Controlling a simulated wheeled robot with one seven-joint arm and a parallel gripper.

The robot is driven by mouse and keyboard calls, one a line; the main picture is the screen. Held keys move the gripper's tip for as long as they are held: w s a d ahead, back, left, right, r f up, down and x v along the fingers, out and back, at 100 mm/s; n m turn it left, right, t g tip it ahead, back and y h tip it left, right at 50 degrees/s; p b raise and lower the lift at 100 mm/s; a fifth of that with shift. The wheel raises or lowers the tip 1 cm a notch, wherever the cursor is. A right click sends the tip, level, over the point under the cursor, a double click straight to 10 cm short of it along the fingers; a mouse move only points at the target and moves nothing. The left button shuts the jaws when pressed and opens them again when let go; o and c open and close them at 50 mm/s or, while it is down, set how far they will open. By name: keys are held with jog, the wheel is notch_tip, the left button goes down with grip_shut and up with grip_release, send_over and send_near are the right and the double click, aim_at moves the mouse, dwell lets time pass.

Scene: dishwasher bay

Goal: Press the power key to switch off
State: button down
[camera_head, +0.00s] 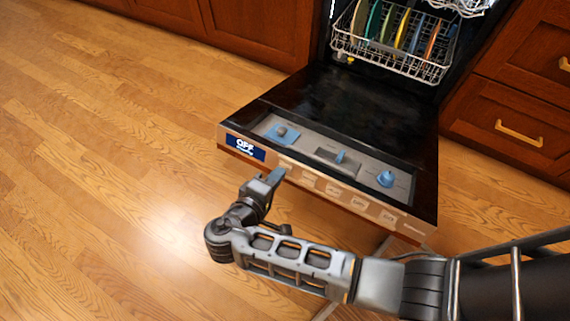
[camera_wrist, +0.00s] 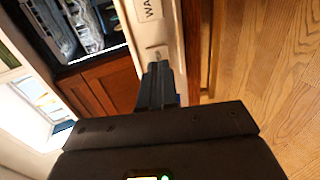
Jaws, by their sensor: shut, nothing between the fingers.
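The dishwasher door (camera_head: 340,120) is folded down, and its front edge carries the control strip (camera_head: 345,197). A blue display (camera_head: 244,147) at the strip's left end reads "OFF". Several labelled keys run to the right of it. My gripper (camera_head: 277,173) is shut and empty, its tips at the strip just right of the display. In the wrist view my gripper (camera_wrist: 158,66) points at a small pale key (camera_wrist: 157,51) beside a label (camera_wrist: 149,9) starting "WA". The tips partly cover that key; I cannot tell whether they touch it. No power marking is readable.
The door's inner face holds blue parts, including a round cap (camera_head: 386,178). A rack (camera_head: 395,55) with several coloured plates stands inside the dishwasher. Wooden cabinets (camera_head: 520,110) flank it. The wooden floor (camera_head: 100,190) at the left is clear.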

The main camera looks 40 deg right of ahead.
jog(key=shift+p+v, duration=0.6)
jog(key=shift+v, duration=1.6)
